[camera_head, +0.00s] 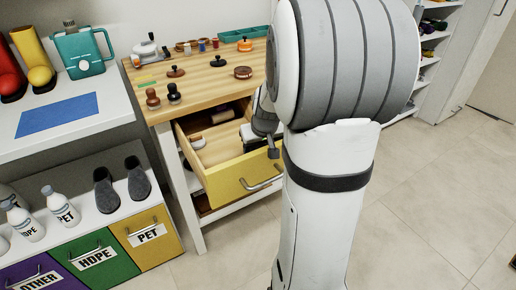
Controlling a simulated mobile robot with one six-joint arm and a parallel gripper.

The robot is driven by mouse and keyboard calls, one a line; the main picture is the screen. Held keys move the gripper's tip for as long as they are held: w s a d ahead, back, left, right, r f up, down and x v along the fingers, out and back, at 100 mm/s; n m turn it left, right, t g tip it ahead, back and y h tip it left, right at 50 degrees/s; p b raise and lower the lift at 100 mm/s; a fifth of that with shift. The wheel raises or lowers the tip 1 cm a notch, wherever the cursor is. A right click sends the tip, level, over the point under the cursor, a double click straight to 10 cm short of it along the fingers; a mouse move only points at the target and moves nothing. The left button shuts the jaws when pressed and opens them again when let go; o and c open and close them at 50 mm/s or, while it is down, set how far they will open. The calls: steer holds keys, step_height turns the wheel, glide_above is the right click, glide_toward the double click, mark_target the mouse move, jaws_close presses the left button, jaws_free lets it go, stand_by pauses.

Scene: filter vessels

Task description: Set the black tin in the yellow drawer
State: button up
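The yellow drawer (235,182) under the wooden counter is pulled open, and its inside shows. In it lie a small pinkish cylinder (195,136), a dark brown item (224,115) at the back and a whitish item (246,134) near my arm. My gripper (272,151) is over the right part of the drawer, largely hidden by my own arm. Its dark tip shows, but not whether the fingers are apart or holding anything. I cannot pick out the black tin for certain; part of the drawer is hidden behind my arm.
The wooden counter (200,98) above holds dark knobbed tampers (173,92), a round brown item (243,72), small jars and a teal tray. At left are a white shelf with bottles and slippers, and labelled bins (150,235). The floor at right is clear.

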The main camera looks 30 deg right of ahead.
steer(key=shift+r, duration=0.1)
steer(key=o, duration=1.2)
steer(key=shift+s+r, duration=0.1)
steer(key=shift+r, duration=0.15)
steer(key=p+v, duration=0.3)
steer(key=v, duration=0.8)
steer(key=shift+s+r, duration=0.2)
